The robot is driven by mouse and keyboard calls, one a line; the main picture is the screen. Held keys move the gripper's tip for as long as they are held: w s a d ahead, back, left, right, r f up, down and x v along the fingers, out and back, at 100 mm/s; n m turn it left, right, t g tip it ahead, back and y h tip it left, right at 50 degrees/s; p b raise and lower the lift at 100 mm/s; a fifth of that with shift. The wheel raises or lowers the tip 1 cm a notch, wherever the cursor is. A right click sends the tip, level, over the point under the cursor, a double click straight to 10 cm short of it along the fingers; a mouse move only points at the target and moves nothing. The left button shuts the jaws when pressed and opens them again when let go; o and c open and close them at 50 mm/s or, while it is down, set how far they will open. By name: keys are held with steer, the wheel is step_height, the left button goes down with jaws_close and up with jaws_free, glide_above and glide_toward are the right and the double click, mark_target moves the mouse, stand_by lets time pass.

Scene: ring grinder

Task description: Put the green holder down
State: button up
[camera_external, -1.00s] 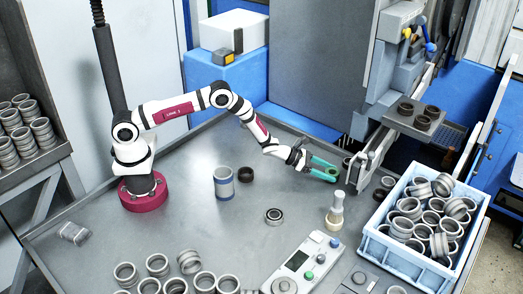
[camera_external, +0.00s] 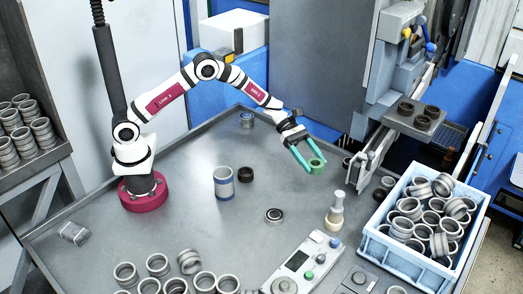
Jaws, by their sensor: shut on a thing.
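My gripper points down and to the right over the right part of the grey table (camera_external: 190,190). The holder appears to be above the table top; the exact gap cannot be told from this view.
A bottle-like beige object (camera_external: 335,212) stands below the holder in the picture. A light-blue crate of rings (camera_external: 375,245) is at right, beside machine arms (camera_external: 375,155). A grey-blue cylinder (camera_external: 224,184), dark ring (camera_external: 246,174) and bearing-like ring (camera_external: 274,215) stand mid-table.

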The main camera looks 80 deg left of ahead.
steer(key=s+f+m+g+h, duration=0.1)
steer(key=s+m+g, duration=0.85)
steer(key=s, duration=0.65)
steer(key=s+a+m+g+y, duration=0.5)
steer(key=s+a+m+g, duration=0.35)
steer(key=s, duration=0.45)
steer(key=m+t+y, duration=0.2)
steer(key=m+y, duration=1.3)
steer(key=y, duration=0.2)
glide_above(220, 138)
steer(key=f, duration=0.8)
steer(key=shift+d+f, duration=0.2)
steer(key=shift+a+f, duration=0.2)
steer(key=shift+f, duration=0.9)
steer(key=shift+a+f, duration=0.15)
steer(key=shift+f, duration=0.95)
